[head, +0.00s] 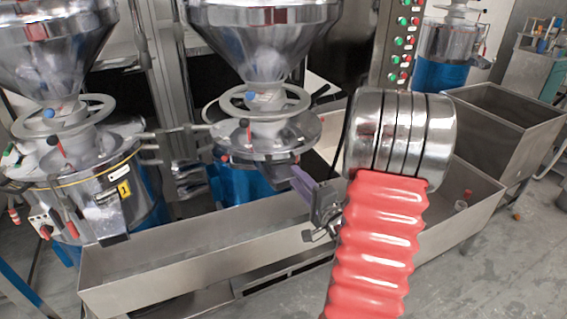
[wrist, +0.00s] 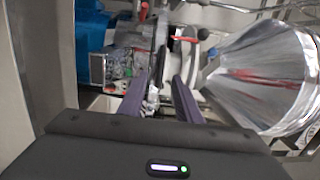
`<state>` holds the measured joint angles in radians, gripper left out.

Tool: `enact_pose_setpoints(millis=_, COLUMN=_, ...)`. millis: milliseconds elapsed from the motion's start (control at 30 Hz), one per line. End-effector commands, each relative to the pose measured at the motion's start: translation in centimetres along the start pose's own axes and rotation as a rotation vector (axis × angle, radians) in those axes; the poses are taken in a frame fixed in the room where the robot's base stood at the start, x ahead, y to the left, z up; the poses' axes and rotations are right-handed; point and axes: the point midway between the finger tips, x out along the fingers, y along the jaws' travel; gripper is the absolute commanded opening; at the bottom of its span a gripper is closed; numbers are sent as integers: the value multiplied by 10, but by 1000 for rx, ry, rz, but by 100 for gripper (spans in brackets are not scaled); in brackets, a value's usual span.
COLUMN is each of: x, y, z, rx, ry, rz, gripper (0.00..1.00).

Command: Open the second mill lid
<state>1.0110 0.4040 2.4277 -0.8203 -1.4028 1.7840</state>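The second mill (head: 262,130) stands in the middle of the head view, with a round metal lid or cover (head: 290,137) under its handwheel (head: 300,100). A small red-tipped lever (head: 247,132) stands on this cover. My gripper (head: 298,178) is just right of and below the cover's front edge, its purple fingers partly hidden by my wrist. In the wrist view my gripper (wrist: 160,85) has its two purple fingers apart with a gap between them. A metal disc edge (wrist: 160,35) and a red handle (wrist: 184,39) lie beyond the fingertips. I cannot tell whether they touch anything.
A first mill (head: 85,170) with a yellow number tag stands at left. Long steel troughs (head: 190,245) run in front of the mills, and another trough (head: 510,105) is at right. A button panel (head: 403,45) stands behind. A shiny hopper cone (wrist: 262,75) fills the wrist view's right.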

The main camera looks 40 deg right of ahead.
Motion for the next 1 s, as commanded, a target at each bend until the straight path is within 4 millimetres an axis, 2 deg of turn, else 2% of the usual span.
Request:
enact_pose_setpoints(millis=300, x=50, y=0, z=1, rx=0, ry=-2, rz=-1, gripper=31)
enact_pose_setpoints(millis=533, x=82, y=0, z=1, rx=0, ry=-2, rz=-1, gripper=31)
enact_pose_setpoints(millis=700, x=93, y=0, z=0, rx=1, ry=1, rz=-1, gripper=31)
enact_pose_setpoints(millis=1000, x=94, y=0, z=0, rx=1, ry=2, rz=-1, gripper=31)
